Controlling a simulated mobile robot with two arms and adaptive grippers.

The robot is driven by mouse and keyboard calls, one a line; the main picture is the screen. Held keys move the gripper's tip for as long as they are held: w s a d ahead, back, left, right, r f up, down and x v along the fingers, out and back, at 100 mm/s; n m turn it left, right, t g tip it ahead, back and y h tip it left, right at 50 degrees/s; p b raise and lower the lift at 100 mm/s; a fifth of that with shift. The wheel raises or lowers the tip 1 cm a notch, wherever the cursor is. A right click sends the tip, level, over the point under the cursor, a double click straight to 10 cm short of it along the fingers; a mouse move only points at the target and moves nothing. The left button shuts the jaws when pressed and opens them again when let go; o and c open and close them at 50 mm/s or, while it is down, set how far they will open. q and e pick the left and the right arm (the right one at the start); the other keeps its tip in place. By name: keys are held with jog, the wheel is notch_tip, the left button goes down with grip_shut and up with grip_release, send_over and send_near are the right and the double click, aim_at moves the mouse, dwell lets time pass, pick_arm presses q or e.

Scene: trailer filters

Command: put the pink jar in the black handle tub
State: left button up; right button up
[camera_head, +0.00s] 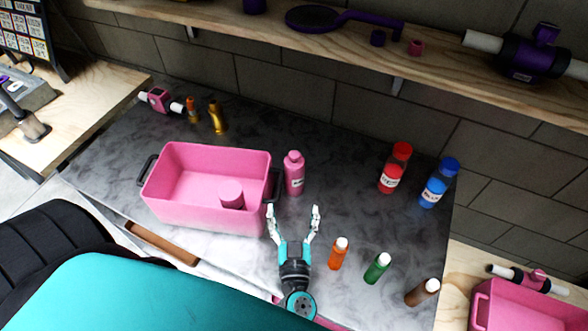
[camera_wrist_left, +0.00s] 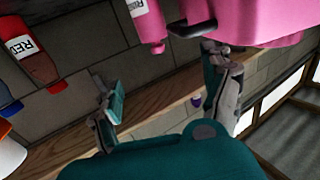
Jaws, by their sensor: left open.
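The pink tub with black handles (camera_head: 170,212) stands on the dark counter; its wall also shows in the left wrist view (camera_wrist_left: 250,18). A labelled pink bottle-shaped jar (camera_head: 294,176) stands upright just right of the tub, outside it; it also shows at the top of the left wrist view (camera_wrist_left: 148,22).
Orange (camera_head: 338,254), green (camera_head: 377,268) and brown (camera_head: 422,292) bottles stand near the front. A wooden shelf (camera_head: 350,45) runs above the back. The counter between the labelled jar and the red bottles is clear.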

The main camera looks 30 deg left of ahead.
pick_arm(q)
jog(key=b, duration=0.2)
send_near(295, 161)
jog(key=a, duration=0.1)
jog(key=b+x, duration=0.1)
jog(key=x, duration=0.3)
jog(key=shift+w+a+f, duration=0.15)
jog(key=shift+w, duration=0.2)
jog(key=shift+w+a, duration=0.1)
jog(key=shift+w, duration=0.2)
jog(key=b+x, duration=0.1)
jog(key=x, duration=0.1)
jog(key=b+x, duration=0.2)
jog(key=shift+w, duration=0.45)
jog(key=shift+r, duration=0.2)
pick_arm(e)
jog(key=s+d+f, duration=0.1)
jog(key=s+f, duration=0.2)
jog(key=f, duration=0.3)
jog(key=shift+s+d+g, duration=0.25)
jog(key=shift+g, duration=0.05)
pick_arm(q)
jog(key=shift+c, duration=0.7)
grip_shut()
pick_arm(e)
jog(key=shift+w+f, duration=0.1)
jog(key=shift+w, duration=0.1)
